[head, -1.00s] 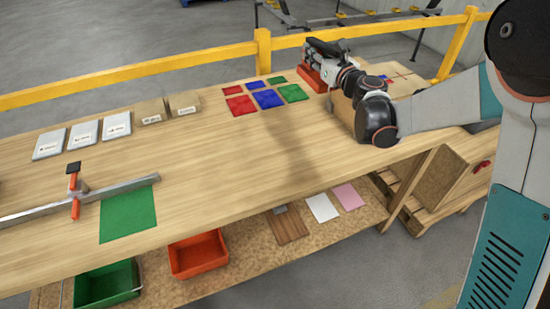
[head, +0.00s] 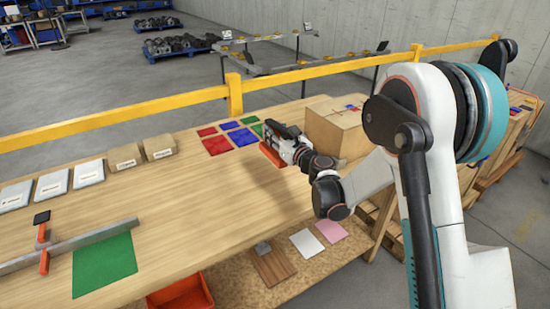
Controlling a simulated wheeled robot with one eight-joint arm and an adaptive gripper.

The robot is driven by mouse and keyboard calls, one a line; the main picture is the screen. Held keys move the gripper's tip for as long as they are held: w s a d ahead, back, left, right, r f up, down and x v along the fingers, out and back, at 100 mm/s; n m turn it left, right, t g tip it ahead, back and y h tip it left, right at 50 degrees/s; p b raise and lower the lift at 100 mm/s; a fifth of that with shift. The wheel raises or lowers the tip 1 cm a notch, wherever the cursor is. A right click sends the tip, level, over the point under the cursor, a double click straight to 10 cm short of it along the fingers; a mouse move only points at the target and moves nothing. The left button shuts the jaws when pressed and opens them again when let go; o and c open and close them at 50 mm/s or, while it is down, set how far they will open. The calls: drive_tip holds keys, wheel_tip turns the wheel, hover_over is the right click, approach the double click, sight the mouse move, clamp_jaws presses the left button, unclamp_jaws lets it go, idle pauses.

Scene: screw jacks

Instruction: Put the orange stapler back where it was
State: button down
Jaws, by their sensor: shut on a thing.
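My gripper (head: 270,128) is at the far right part of the workbench, just right of the colored squares and left of the cardboard box. It is shut on an orange-red thing (head: 271,156), which I take to be the orange stapler. The stapler shows below and in front of the fingers, close to the table top. Its upper part is hidden by my gripper. I cannot tell whether it touches the table.
Red, blue and green squares (head: 216,146) lie left of my gripper. A cardboard box (head: 335,130) stands to its right. Small cartons (head: 158,147), white packs (head: 53,184), a green mat (head: 105,264) and a clamped metal bar (head: 95,239) are further left. The table middle is clear.

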sight(276, 152)
drive_tip(key=shift+f+b, duration=1.3)
drive_tip(key=shift+f, duration=2.55)
drive_tip(key=c, duration=1.1)
unclamp_jaws()
drive_tip(key=shift+s+d, duration=0.1)
drive_tip(key=p+v, duration=0.2)
drive_tip(key=v, duration=0.8)
drive_tip(key=shift+s+d, duration=0.1)
drive_tip(key=shift+d, duration=0.1)
drive_tip(key=shift+b+v, duration=0.4)
drive_tip(key=shift+v, duration=0.35)
drive_tip(key=shift+a, duration=0.1)
drive_tip(key=shift+s, duration=0.1)
